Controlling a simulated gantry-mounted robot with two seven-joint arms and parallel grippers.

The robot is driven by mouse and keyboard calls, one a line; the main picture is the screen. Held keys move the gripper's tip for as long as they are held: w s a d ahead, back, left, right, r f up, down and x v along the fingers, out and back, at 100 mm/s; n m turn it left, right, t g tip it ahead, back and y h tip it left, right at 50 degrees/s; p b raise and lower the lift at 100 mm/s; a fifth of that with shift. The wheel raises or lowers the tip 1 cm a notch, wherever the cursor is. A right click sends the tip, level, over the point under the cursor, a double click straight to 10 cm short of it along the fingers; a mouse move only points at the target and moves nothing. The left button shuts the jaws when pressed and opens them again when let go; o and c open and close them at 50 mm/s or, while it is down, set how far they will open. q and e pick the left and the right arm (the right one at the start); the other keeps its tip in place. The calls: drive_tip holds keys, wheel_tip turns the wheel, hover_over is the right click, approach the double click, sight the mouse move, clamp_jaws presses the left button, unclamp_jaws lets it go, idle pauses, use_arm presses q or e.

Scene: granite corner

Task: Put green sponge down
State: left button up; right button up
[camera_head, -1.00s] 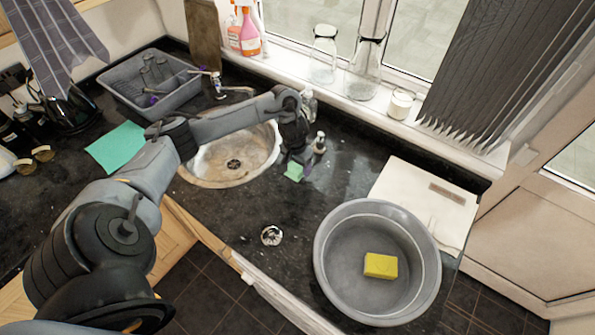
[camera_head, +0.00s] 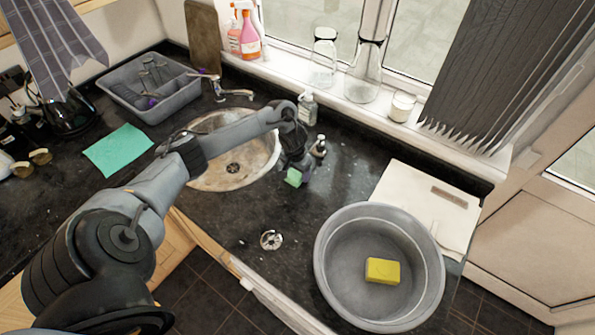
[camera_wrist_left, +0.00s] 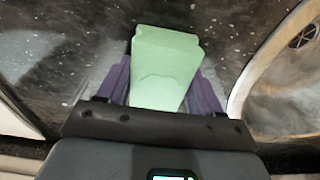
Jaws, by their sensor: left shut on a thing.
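The green sponge (camera_head: 293,178) is at the tip of my left gripper (camera_head: 298,170), over the dark counter just right of the round sink. In the left wrist view the pale green sponge (camera_wrist_left: 163,68) sits between the two purple fingers of my left gripper (camera_wrist_left: 164,85), which are shut on it. The counter lies behind it there. I cannot tell whether the sponge touches the counter. My right gripper is not in view.
The sink (camera_head: 237,170) is left of the sponge. A soap bottle (camera_head: 318,148) stands close behind it on the right. A grey basin (camera_head: 325,262) with a yellow sponge (camera_head: 382,271) stands at the right. A metal drain piece (camera_head: 271,240) lies on open counter in front.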

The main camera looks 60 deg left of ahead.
sight(295, 173)
use_arm(q)
drive_tip(key=o, duration=1.1)
drive_tip(key=shift+f, duration=0.1)
drive_tip(key=shift+r, duration=0.5)
drive_tip(key=r+p, duration=0.1)
drive_tip(key=r, duration=0.2)
drive_tip(key=s+r+p, duration=0.1)
drive_tip(key=r, duration=0.3)
drive_tip(key=r+p, duration=0.2)
drive_tip(key=r, duration=0.2)
drive_tip(key=shift+s+d+r, duration=0.1)
drive_tip(key=shift+s+d, duration=0.1)
drive_tip(key=shift+d, duration=0.1)
